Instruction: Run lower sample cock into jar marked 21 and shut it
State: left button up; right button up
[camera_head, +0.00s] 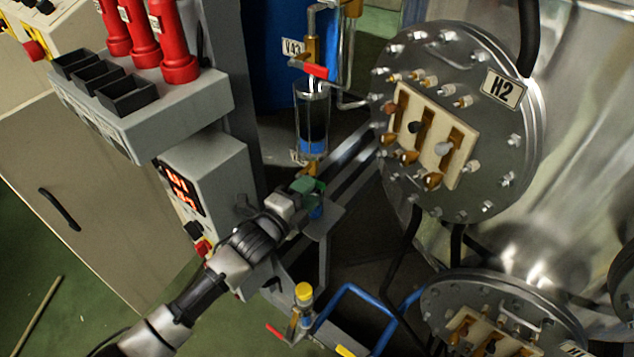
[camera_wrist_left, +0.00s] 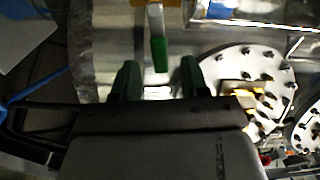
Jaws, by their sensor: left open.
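My left gripper (camera_head: 312,196) reaches in from the lower left, just below a glass vessel (camera_head: 312,115) with blue liquid. In the left wrist view its two green fingers (camera_wrist_left: 158,72) are open and apart. A green lever handle (camera_wrist_left: 159,54) on a pale stem hangs in the gap ahead, between the fingertips; contact cannot be told. In the head view the fingers hide most of what is there. A brass fitting (camera_head: 303,168) shows under the glass vessel. No jar with a readable 21 shows. My right gripper is out of view.
A red-handled valve (camera_head: 315,71) tagged V43 sits above the vessel. A large bolted flange (camera_head: 445,195) marked H2 stands right. A grey control box (camera_head: 212,175) is close left of my arm. A yellow-capped fitting (camera_head: 303,292) and blue tubing (camera_head: 350,290) lie below.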

pick_arm(q)
jog(key=x, duration=0.4)
grip_shut()
